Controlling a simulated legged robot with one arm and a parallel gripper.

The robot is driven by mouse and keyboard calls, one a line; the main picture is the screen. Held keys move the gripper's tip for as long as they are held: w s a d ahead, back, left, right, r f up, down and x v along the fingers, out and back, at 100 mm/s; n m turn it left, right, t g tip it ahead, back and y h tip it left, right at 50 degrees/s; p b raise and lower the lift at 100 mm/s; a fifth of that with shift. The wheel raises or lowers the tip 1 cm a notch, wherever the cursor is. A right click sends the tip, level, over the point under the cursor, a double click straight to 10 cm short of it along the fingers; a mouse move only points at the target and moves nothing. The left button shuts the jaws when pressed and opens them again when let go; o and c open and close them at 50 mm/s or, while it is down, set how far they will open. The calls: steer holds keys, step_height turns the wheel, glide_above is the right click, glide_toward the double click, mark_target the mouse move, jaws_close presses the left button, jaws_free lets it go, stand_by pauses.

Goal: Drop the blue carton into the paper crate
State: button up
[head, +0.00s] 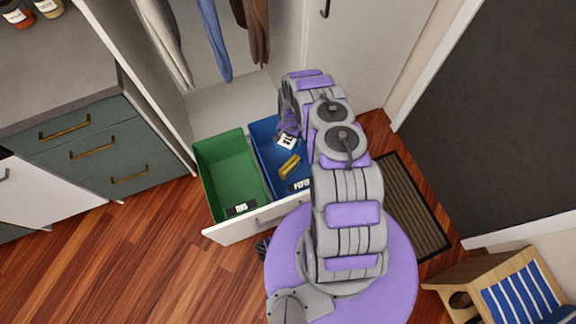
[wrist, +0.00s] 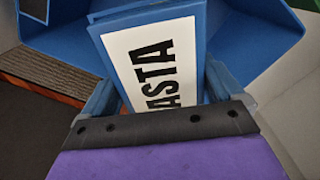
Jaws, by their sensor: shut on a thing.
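The blue carton (wrist: 142,13) has a white label with black letters reading "ASTA", its start cut off. My gripper (wrist: 158,88) is shut on it, one finger on each side. In the head view the carton's white label (head: 286,141) shows just below my gripper (head: 288,125), over the blue crate. The paper crate (head: 262,153) is a blue bin with a partly hidden dark label at its front; its right side is behind my arm. Blue crate walls (wrist: 255,35) also surround the carton in the wrist view. I cannot tell if the carton touches the crate.
A yellow object (head: 290,165) lies in the blue crate. A green crate (head: 232,175) stands to its left, in the same pulled-out white drawer (head: 255,221). Clothes hang above. Grey-green drawers (head: 105,150) stand left. A doormat (head: 412,205) lies right. Wooden floor is clear at lower left.

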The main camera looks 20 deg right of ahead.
steer(key=shift+a+f, duration=0.15)
steer(key=shift+f, duration=0.5)
steer(key=shift+a+f+b, duration=0.15)
steer(key=shift+f+b, duration=0.05)
steer(key=shift+b, duration=0.1)
steer(key=shift+a, duration=0.4)
steer(key=o, duration=0.7)
steer(key=shift+d, duration=0.1)
steer(key=shift+o, duration=0.4)
steer(key=shift+d, duration=0.35)
step_height(320, 180, up, 17)
steer(key=p, duration=0.4)
steer(key=shift+d+r, duration=0.1)
